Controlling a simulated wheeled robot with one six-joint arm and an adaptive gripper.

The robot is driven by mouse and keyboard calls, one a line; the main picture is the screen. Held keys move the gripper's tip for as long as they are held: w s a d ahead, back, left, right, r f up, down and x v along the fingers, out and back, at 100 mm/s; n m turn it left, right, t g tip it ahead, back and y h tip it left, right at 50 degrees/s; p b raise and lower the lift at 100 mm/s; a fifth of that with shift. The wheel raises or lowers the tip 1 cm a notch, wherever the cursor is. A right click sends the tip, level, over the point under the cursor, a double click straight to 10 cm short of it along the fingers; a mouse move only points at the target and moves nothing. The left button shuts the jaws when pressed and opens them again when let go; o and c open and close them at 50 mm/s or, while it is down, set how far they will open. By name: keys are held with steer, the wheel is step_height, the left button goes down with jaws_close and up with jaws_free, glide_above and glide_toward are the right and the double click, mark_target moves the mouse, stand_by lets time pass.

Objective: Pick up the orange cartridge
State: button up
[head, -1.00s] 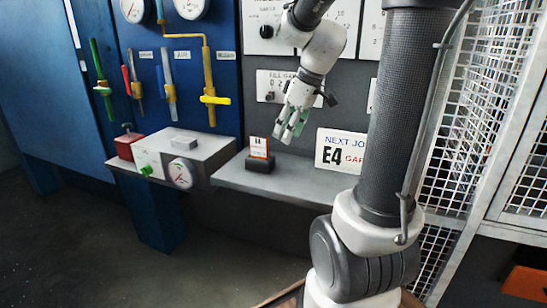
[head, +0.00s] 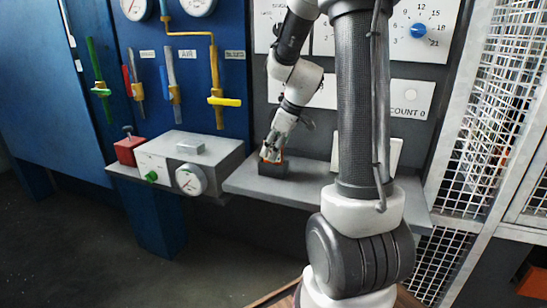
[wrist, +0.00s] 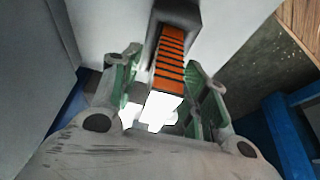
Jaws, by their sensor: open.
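The orange cartridge (wrist: 168,58) has dark stripes and a white end, and it stands in a dark holder (head: 274,169) on the grey shelf. In the head view only a small orange part of the cartridge (head: 281,160) shows behind my fingers. My gripper (head: 272,152) is at the cartridge from above. In the wrist view the green-padded fingers are open, one on each side of the cartridge, with a gap visible on both sides. The holder's dark wall also shows at the far end of the cartridge (wrist: 178,12).
A grey box with a gauge (head: 190,180) and a green knob stands to the left, with a red block (head: 129,150) beside it. Valve pipes with a yellow handle (head: 225,101) rise behind. A white sign stands on the shelf to the right, partly hidden by my arm.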

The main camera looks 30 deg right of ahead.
jaws_close()
